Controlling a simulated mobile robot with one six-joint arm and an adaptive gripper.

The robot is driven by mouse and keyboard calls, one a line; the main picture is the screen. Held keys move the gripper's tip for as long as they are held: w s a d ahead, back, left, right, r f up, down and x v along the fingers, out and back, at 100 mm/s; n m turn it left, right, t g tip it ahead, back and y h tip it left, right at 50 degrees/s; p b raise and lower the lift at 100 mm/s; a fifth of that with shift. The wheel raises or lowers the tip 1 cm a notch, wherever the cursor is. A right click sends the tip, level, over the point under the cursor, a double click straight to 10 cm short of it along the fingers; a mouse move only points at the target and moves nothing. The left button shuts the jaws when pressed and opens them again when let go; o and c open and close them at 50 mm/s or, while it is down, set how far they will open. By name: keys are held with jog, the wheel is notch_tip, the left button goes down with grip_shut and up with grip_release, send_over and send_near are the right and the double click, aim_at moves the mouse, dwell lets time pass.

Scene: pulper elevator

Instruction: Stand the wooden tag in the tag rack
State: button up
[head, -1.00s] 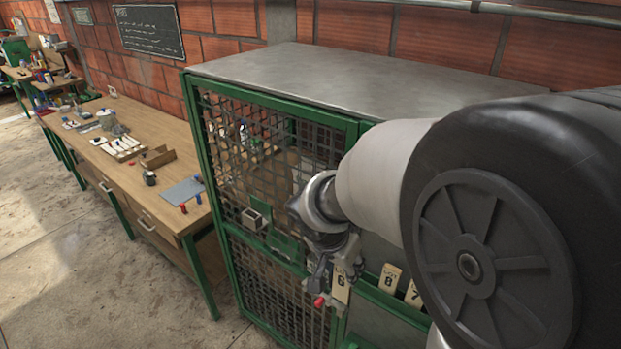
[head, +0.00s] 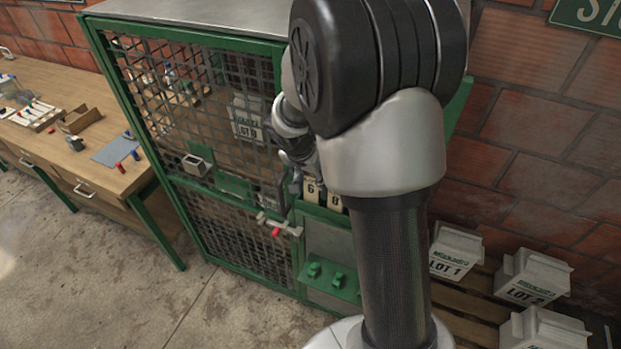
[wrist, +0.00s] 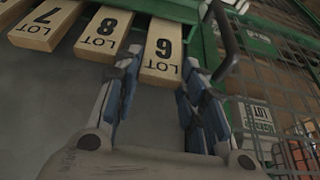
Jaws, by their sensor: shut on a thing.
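In the head view, this tag (head: 311,191) looks upright beside tag 8, in front of the cage. The tag rack (head: 323,213) is a green ledge on the cage front. Wooden tags marked 8 (wrist: 103,34) and 7 (wrist: 45,22) stand along it. My arm partly hides the rack in the head view.
A green-framed mesh cage door (head: 185,110) stands left of the rack, with a red-ended latch (head: 277,231) at its edge. A wooden bench (head: 60,130) is at left. White LOT containers (head: 455,250) sit on a pallet at right. Open concrete floor lies in front.

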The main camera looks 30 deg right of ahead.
jog(key=shift+f, duration=0.6)
jog(key=shift+f+b, duration=0.25)
jog(key=shift+b, duration=0.1)
jog(key=o, duration=1.1)
jog(key=shift+r, duration=0.1)
jog(key=shift+r, duration=0.1)
